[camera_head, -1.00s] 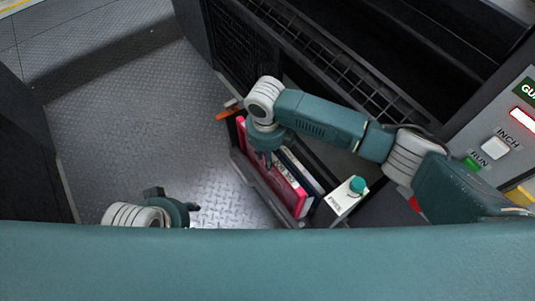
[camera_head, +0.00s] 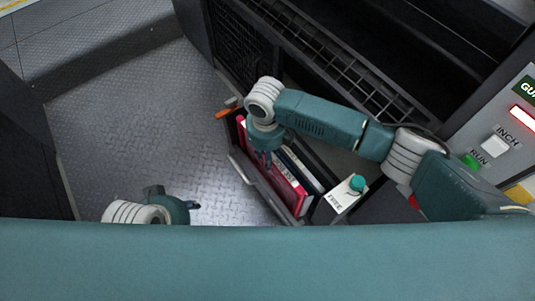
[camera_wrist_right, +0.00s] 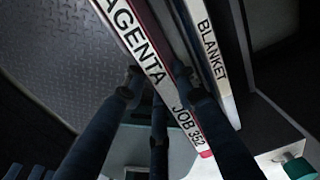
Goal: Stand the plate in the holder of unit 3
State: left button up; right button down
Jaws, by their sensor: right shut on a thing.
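The magenta plate (camera_head: 290,190) has a white edge strip that reads "...AGENTA" and "JOB 352" in the right wrist view (camera_wrist_right: 143,50). It stands on edge in a narrow grey holder (camera_head: 243,172) at the base of the unit. My right gripper (camera_head: 265,160) is shut on the plate's upper edge, its dark fingers on both sides of the strip in the right wrist view (camera_wrist_right: 160,90). The plate's lower edge is hidden. My left gripper (camera_head: 180,204) hangs apart at the lower left, mostly behind my own body. Its finger opening is unclear. No unit number is readable.
A dark panel labelled "BLANKET" (camera_wrist_right: 213,55) stands close beside the plate. A white box with a teal knob (camera_head: 357,183) is right of the holder. An orange piece (camera_head: 227,112) sits at its far end. The metal floor (camera_head: 130,120) to the left is clear.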

jog(key=c, duration=1.3)
grip_release()
jog(key=shift+f, duration=0.15)
notch_tip(320, 180, up, 12)
jog(key=shift+s+a+r, duration=0.1)
